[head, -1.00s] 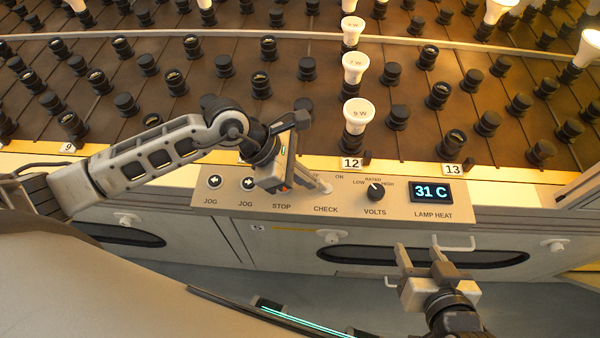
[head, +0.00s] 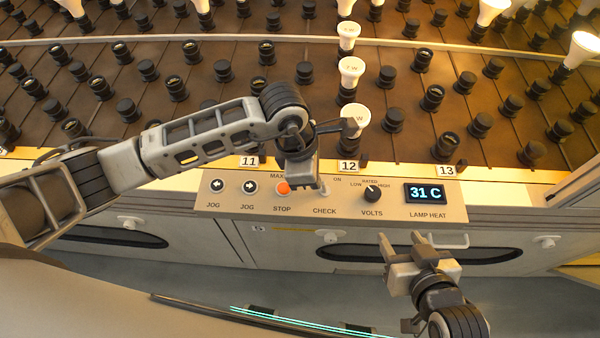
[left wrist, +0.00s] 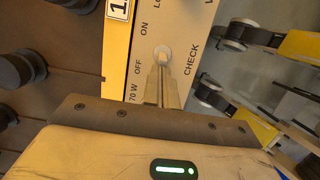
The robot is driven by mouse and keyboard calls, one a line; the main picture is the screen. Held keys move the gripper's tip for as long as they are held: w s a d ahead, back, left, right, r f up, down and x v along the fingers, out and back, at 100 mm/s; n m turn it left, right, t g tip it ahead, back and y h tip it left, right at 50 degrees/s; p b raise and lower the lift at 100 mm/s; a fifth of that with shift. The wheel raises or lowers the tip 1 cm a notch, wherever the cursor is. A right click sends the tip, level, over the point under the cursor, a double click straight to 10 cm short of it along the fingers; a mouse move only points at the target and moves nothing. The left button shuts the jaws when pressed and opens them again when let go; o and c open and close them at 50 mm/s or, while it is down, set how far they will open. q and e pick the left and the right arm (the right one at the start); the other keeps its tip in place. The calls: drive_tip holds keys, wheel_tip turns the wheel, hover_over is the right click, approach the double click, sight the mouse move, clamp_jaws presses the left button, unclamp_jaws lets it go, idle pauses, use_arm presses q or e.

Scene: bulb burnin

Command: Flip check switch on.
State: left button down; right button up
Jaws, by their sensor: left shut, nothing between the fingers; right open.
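The check switch (head: 324,189) is a small pale lever on the sloping control panel, above the word CHECK. In the left wrist view its rounded tip (left wrist: 163,52) shows beside the ON and OFF markings; I cannot tell which way it is set. My left gripper (head: 316,184) is over the panel, just left of the switch. In the left wrist view its closed fingers (left wrist: 161,75) point at the lever, very near or touching it, and hide its lower part. My right gripper (head: 402,242) is open and empty, in front of the panel below the lamp heat display.
The red stop button (head: 283,188), two jog buttons and the volts knob (head: 372,193) share the panel. The lamp heat display (head: 425,194) reads 31 C. Behind stands a brown rack (head: 230,122) of black sockets, some with bulbs.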

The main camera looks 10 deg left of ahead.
use_arm(q)
drive_tip(key=shift+w+d+r+y, duration=0.15)
drive_tip(key=shift+d+y, duration=0.45)
drive_tip(key=shift+y, duration=0.5)
drive_tip(key=shift+d+b, duration=0.1)
drive_tip(key=shift+b, duration=0.3)
use_arm(e)
drive_tip(key=shift+w+a, duration=0.25)
use_arm(q)
drive_tip(key=shift+r+p, duration=0.45)
drive_tip(key=shift+r, duration=0.45)
use_arm(e)
drive_tip(key=shift+s+a+r, duration=0.1)
drive_tip(key=shift+s+r, duration=0.05)
drive_tip(key=shift+r, duration=0.2)
drive_tip(key=shift+f, duration=0.1)
